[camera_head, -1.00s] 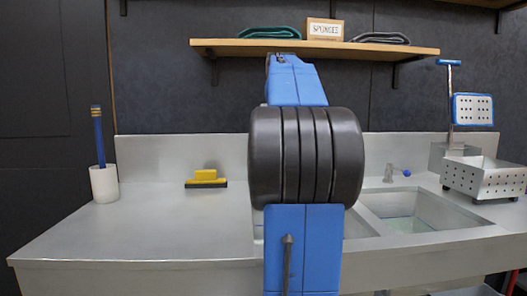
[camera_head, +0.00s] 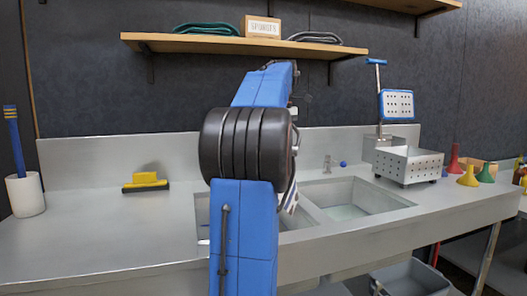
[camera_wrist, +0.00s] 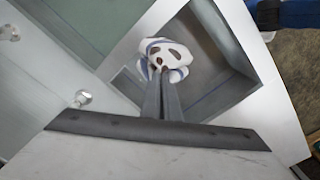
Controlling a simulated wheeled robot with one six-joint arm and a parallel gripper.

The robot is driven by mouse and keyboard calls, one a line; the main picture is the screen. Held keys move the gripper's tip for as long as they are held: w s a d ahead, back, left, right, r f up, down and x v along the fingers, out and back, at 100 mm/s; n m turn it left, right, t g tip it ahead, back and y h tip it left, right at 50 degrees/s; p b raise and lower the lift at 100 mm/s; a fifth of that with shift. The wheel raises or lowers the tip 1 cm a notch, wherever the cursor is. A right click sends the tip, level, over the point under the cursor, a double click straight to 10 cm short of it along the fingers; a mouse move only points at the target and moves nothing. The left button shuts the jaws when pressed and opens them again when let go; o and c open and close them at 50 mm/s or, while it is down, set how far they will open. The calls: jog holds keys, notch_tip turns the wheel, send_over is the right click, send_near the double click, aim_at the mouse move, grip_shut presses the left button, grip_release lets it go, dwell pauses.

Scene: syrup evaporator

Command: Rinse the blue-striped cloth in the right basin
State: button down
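The white cloth with blue stripes (camera_wrist: 165,57) is bunched at the tips of my gripper (camera_wrist: 163,88) in the wrist view. The fingers are shut on it. Behind it is the grey, empty-looking left basin (camera_wrist: 215,75). Part of the cloth (camera_head: 290,198) hangs beside my arm in the head view, in front of the basins. My arm hides the gripper there. The right basin (camera_head: 385,200) holds greenish water. Its edge area with green water (camera_wrist: 85,25) also shows at the upper left of the wrist view.
A tap (camera_head: 328,164) stands behind the basins. A perforated metal box (camera_head: 408,165) stands right of it, with coloured funnels (camera_head: 468,176) beyond. A yellow squeegee (camera_head: 145,181) and a white cup (camera_head: 25,194) are on the left counter. A shelf (camera_head: 190,43) hangs above.

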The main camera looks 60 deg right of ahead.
jog(key=s+d+f, duration=0.2)
jog(key=s+d, duration=1.6)
jog(key=d, duration=0.2)
jog(key=shift+s+d+f, duration=0.3)
jog(key=shift+s+d, duration=0.05)
jog(key=shift+d, duration=0.05)
notch_tip(320, 180, down, 24)
dwell(1.1)
jog(key=shift+r, duration=0.1)
